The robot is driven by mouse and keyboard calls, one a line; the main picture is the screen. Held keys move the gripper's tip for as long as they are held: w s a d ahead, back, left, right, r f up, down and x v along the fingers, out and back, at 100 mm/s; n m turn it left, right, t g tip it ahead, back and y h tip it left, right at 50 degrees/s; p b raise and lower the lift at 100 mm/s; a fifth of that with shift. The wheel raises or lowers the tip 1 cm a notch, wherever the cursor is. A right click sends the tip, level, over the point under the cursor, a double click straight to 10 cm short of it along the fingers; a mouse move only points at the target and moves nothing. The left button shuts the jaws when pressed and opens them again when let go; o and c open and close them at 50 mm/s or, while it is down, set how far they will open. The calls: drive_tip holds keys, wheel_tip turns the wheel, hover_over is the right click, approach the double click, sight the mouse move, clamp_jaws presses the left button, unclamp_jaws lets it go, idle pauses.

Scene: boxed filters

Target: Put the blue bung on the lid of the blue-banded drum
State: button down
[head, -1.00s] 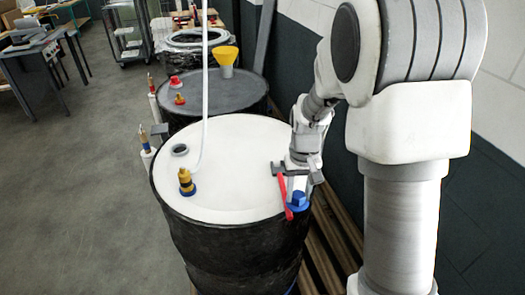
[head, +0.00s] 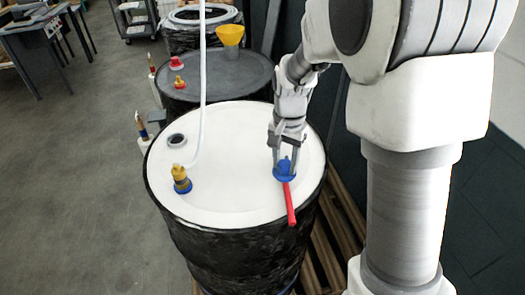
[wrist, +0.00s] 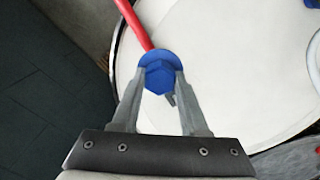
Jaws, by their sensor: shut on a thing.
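The blue bung (head: 284,172) is between the fingertips of my gripper (head: 286,159), over the right part of the near drum's white lid (head: 235,185). In the wrist view the bung (wrist: 159,74) shows a hex head above a wider round flange, with a finger of my gripper (wrist: 161,78) on each side. I cannot tell whether its underside touches the lid. The near drum (head: 240,250) is black, and a sliver of blue shows low on it at the picture's bottom edge.
A red bar (head: 290,204) runs from beside the bung out over the lid's front rim. A brass fitting (head: 181,180) with a white hose (head: 203,100) and a dark ring (head: 176,140) are on the lid's left. A grey-lidded drum (head: 218,75) with a yellow funnel (head: 230,36) stands behind.

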drive_tip(key=shift+s+a+r+m+b, duration=0.4)
drive_tip(key=shift+s+a+r+m, duration=0.8)
drive_tip(key=shift+a+m, duration=2.25)
drive_tip(key=shift+s+a+r+m+b, duration=0.45)
drive_tip(key=shift+a+r+m, duration=1.3)
drive_tip(key=shift+a+m, duration=1.7)
drive_tip(key=shift+m, duration=0.7)
drive_tip(key=w+d+f, duration=0.2)
drive_tip(key=w, duration=0.1)
drive_tip(key=w+d+f+p, duration=0.1)
drive_tip(key=w+d+f, duration=0.1)
drive_tip(key=w+d, duration=0.1)
drive_tip(key=w+d+f, duration=0.2)
drive_tip(key=w, duration=0.1)
drive_tip(key=shift+d+f+p, duration=0.3)
drive_tip(key=shift+f, duration=0.1)
drive_tip(key=shift+w+f, duration=0.1)
drive_tip(key=shift+f, duration=1.95)
drive_tip(key=shift+f, duration=0.25)
drive_tip(key=shift+c, duration=2.1)
unclamp_jaws()
drive_tip(key=shift+r, duration=0.1)
drive_tip(key=shift+r, duration=0.1)
